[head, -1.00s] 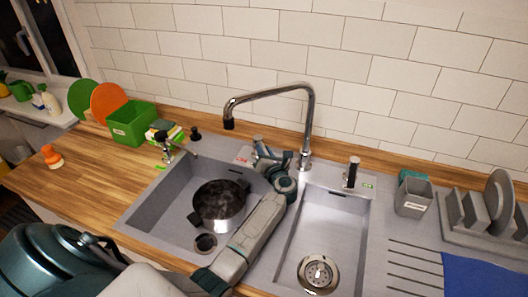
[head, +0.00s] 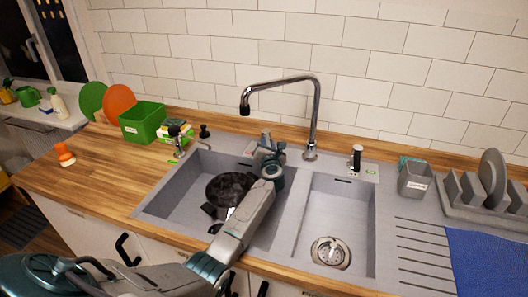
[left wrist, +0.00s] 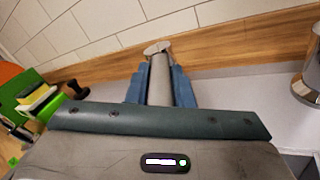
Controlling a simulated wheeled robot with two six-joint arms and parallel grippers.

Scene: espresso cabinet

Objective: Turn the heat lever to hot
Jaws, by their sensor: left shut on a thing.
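The heat lever (left wrist: 160,80) is a pale metal post with a wider flat cap, seen between the blue-grey fingers in the left wrist view. In the head view its top (head: 265,138) shows behind the left basin, left of the tap, beside a small label with red marking. My left gripper (head: 267,148) is shut on the lever, with its fingers on both sides of the post; it also shows in the left wrist view (left wrist: 160,88). The lever's base is hidden by the gripper. My right gripper is not in view.
The tall chrome tap (head: 311,120) stands close to the right of my left gripper. A black-handled lever (head: 356,158) stands farther right. A dark pot (head: 230,188) sits in the left basin under my arm. A green box (head: 142,124) and sponges stand at left.

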